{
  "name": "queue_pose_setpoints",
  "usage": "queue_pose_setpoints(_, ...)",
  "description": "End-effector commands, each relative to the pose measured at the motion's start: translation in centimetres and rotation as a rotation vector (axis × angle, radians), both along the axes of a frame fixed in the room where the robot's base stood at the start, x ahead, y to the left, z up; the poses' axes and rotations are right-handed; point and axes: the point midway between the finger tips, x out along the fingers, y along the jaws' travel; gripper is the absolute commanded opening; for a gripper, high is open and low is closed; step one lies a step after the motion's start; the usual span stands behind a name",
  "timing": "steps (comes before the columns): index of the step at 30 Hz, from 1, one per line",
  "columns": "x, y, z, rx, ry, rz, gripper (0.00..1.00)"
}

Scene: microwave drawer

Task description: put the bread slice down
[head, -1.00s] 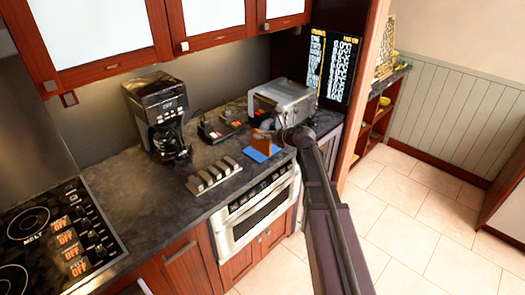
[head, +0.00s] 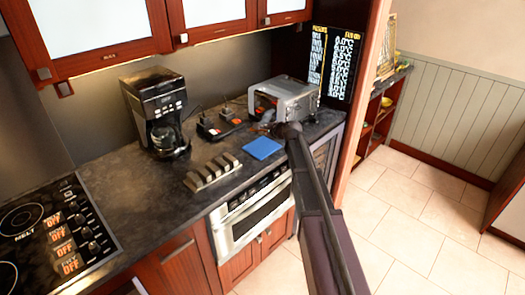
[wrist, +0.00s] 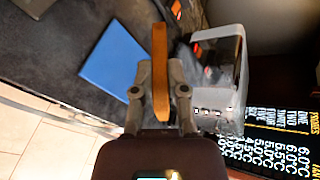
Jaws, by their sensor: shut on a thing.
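The bread slice (wrist: 160,72) is a brown slab seen edge-on in the wrist view. My gripper (wrist: 160,92) is shut on it, with one finger on each side. In the head view my gripper (head: 276,129) is beside the front of the toaster oven, and the slice there is small and hard to make out. A flat blue square (head: 262,148) lies bare on the counter, nearer the front edge than my gripper. It also shows in the wrist view (wrist: 112,58), left of the slice. I cannot tell how high the slice is above the counter.
The silver toaster oven (head: 286,98) stands right behind my gripper. A black coffee maker (head: 153,105), a knobbed grey rack (head: 211,172) and small dark items (head: 218,125) stand to the left. The dark counter (head: 120,200) has free room at the left.

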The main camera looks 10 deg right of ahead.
Motion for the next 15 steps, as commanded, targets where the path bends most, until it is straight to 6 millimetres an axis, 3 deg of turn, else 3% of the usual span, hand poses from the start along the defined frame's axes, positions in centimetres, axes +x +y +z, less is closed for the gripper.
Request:
queue_pose_setpoints(6, 2.3, 0.1, -0.8, -0.172, -0.138, 0.076, 0.0)
queue_pose_setpoints(15, 4.2, 0.2, -1.0, -0.301, -0.252, 0.141, 0.0)
